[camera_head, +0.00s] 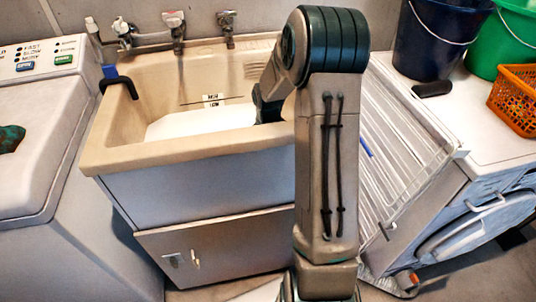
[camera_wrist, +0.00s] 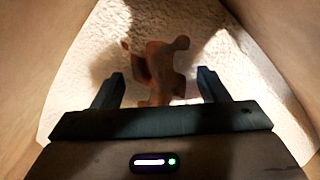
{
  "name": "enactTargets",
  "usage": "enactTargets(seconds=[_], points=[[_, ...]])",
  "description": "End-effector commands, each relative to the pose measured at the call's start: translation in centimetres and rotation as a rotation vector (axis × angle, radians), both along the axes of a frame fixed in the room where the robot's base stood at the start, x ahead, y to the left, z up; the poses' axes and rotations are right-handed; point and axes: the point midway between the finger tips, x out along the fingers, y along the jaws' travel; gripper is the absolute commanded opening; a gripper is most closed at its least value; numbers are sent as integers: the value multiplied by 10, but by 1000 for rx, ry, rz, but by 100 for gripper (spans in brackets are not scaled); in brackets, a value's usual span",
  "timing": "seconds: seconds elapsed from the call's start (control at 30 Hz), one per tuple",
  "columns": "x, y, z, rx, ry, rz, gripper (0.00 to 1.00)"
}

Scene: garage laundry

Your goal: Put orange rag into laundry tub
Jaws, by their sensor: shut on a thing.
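The laundry tub (camera_head: 180,153) is a beige basin with a white surface inside, standing in the middle of the head view. My arm reaches over its right side, and my gripper's fingers are hidden there behind the arm and in the basin. In the wrist view my gripper (camera_wrist: 160,90) points down between beige tub walls (camera_wrist: 60,45). The orange rag (camera_wrist: 160,75), brownish in shadow, shows between the two dark fingers, above or against the pale speckled surface. My gripper is shut on it. Whether the rag touches that surface I cannot tell.
Taps (camera_head: 175,22) line the tub's back edge. A washer (camera_head: 40,130) with a dark green cloth (camera_head: 10,138) stands left. A drying rack (camera_head: 405,140) stands right of the tub. A dark bucket (camera_head: 435,40), a green bucket (camera_head: 505,40) and an orange basket (camera_head: 515,98) are farther right.

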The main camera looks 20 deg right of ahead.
Motion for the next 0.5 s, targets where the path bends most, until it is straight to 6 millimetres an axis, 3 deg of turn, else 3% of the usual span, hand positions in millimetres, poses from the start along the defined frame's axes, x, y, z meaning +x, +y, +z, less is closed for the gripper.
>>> enactTargets(seconds=[0.1, 0.43, 0.47, 0.5], points=[[0, 0, -12, 0, 0, 1, 45], [0, 0, -15, -1, -1, 0, 45], [0, 0, -15, -1, -1, 0, 73], [0, 0, -14, -1, -1, 0, 84]])
